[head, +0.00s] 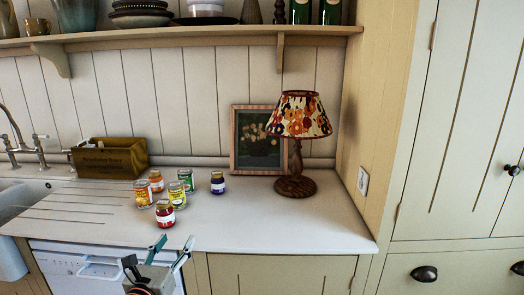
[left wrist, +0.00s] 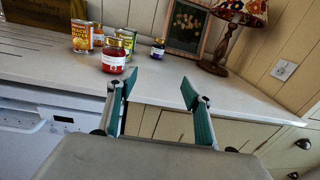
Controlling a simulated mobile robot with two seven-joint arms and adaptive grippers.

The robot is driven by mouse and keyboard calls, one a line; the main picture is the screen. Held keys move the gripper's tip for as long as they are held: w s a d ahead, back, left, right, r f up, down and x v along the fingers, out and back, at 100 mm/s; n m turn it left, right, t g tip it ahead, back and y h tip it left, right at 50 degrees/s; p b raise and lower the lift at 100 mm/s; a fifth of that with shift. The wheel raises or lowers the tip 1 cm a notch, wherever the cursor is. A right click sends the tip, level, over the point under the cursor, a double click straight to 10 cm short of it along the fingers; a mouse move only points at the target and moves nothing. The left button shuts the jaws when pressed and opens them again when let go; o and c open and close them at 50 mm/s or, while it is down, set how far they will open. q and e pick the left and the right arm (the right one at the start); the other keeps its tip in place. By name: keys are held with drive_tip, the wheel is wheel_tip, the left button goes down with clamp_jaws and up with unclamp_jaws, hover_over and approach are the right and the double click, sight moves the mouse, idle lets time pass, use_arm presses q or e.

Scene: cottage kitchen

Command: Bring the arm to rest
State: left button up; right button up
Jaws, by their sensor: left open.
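My left gripper (head: 173,247) is open and empty in front of the counter's front edge. In the left wrist view its two teal fingers (left wrist: 159,80) stand apart with nothing between them. A red jar with a gold lid (head: 165,214) stands upright near the counter's front edge, beyond the gripper and apart from it. It also shows just past the left finger in the left wrist view (left wrist: 114,58). My right gripper is in neither view.
A wooden crate (head: 110,159), a framed picture (head: 258,160) and a lamp (head: 297,130) stand at the back. The counter's right front (head: 300,228) is clear. A white dishwasher (head: 65,262) is below.

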use_arm(q)
drive_tip(key=s+d+f+n+g, duration=0.2)
drive_tip(key=s+f+n, duration=0.5)
drive_tip(key=f+n, duration=0.45)
drive_tip(key=s+d+f+n+g, duration=0.1)
drive_tip(key=s+f+n+g, duration=0.1)
drive_tip(key=s+f+n, duration=0.7)
drive_tip(key=s+d+f+n+g, duration=0.1)
drive_tip(key=s+f+n+g, duration=0.2)
drive_tip(key=s+f+n, duration=0.6)
drive_tip(key=s+n, duration=0.3)
drive_tip(key=s, duration=0.2)
drive_tip(key=shift+f+h, duration=0.15)
drive_tip(key=shift+h, duration=0.15)
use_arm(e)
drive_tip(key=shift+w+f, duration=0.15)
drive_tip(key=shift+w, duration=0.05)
